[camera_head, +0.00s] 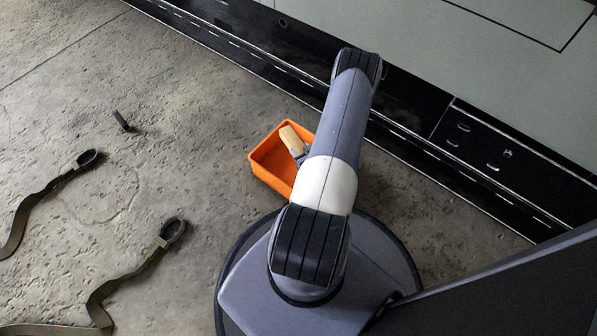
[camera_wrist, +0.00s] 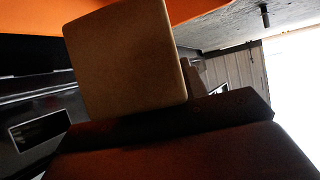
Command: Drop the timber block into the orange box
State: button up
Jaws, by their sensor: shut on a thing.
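The orange box (camera_head: 266,158) stands on the concrete floor, left of my arm in the head view, and its right part is hidden behind the arm. The timber block (camera_head: 292,139) is pale wood and shows over the box opening, tilted. My gripper (camera_head: 301,155) is shut on the block, mostly hidden by my arm link. In the wrist view the block (camera_wrist: 125,60) fills the upper middle, with a dark gripper part below it. An orange surface of the box (camera_wrist: 190,10) shows behind it. I cannot tell how far the block is inside the box.
A dark cabinet base (camera_head: 400,130) runs diagonally behind the box. Two olive straps with dark loops (camera_head: 172,229) lie on the floor at left. A small dark peg (camera_head: 122,121) is beyond them.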

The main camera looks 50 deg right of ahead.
jog(key=shift+f+b, duration=0.55)
jog(key=shift+f, duration=0.85)
jog(key=o, duration=1.2)
jog(key=shift+r, duration=0.1)
